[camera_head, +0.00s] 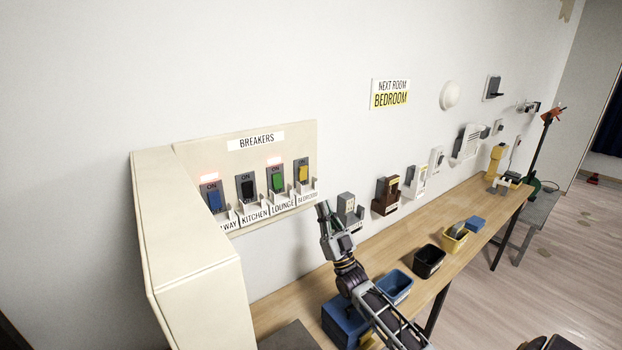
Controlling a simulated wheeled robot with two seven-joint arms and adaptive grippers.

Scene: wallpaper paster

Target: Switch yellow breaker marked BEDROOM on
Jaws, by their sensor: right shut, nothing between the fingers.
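The breaker panel (223,158) is a cream board on the wall at the left, headed BREAKERS. The yellow breaker (303,174) is at its right end, above the BEDROOM label (307,196). No red glow shows above it; its lever position is too small to tell. The green LOUNGE breaker (278,182) and the blue breaker (214,201) at the left have red glows above them. The black KITCHEN breaker (246,188) shows none. My right gripper (322,210) is shut and empty, just below and right of the BEDROOM label. My left gripper is out of view.
A cream cabinet side (190,265) juts out at the left. Wall fixtures (386,195) stick out right of my right gripper.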

